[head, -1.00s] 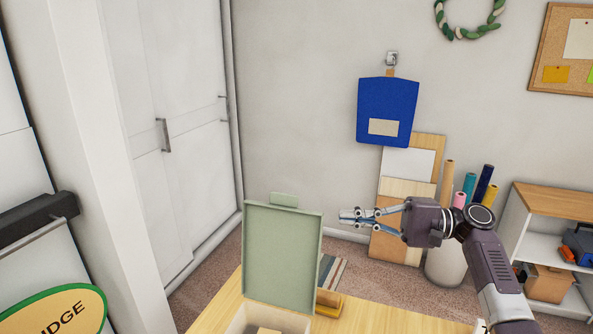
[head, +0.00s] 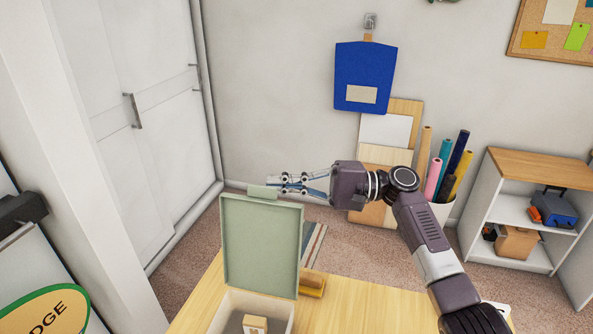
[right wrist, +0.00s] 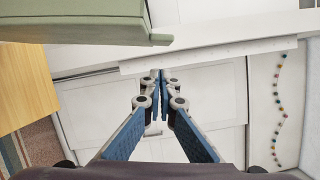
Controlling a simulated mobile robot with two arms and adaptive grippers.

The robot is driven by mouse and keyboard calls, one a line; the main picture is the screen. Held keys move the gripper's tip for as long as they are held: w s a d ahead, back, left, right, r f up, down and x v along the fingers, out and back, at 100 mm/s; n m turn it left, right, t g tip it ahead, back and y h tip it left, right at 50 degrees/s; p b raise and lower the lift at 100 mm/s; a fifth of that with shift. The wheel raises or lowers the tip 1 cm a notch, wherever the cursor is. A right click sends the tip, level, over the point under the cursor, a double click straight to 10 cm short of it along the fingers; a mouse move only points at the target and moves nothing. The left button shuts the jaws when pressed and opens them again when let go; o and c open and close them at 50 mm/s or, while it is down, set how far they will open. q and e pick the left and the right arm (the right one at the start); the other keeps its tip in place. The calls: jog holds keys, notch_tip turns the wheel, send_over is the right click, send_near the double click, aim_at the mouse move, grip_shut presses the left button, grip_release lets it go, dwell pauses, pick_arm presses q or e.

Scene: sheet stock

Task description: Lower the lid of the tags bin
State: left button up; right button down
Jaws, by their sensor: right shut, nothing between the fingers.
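The tags bin (head: 284,306) is a pale box at the front of the wooden table, with a small light block inside. Its green lid (head: 262,242) stands open, about upright, with a tab (head: 263,192) on its top edge. In the right wrist view the lid (right wrist: 75,22) shows at the upper left. My right gripper (head: 272,184) is shut and empty. In the head view it overlaps the area just above the lid's top right, by the tab. In the right wrist view its fingertips (right wrist: 160,78) are clear of the lid. My left gripper is not in view.
The wooden table (head: 350,305) is mostly clear right of the bin. A small wooden item (head: 312,284) sits beside the lid. Behind are leaning boards (head: 388,130), a holder of coloured rolls (head: 443,212) and a white shelf (head: 510,208). A blue apron-like item (head: 364,75) hangs on the wall.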

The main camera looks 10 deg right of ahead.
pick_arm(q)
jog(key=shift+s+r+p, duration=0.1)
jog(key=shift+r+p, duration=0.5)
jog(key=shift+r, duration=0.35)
pick_arm(e)
jog(key=s, duration=0.2)
jog(key=shift+s+a+r, duration=0.35)
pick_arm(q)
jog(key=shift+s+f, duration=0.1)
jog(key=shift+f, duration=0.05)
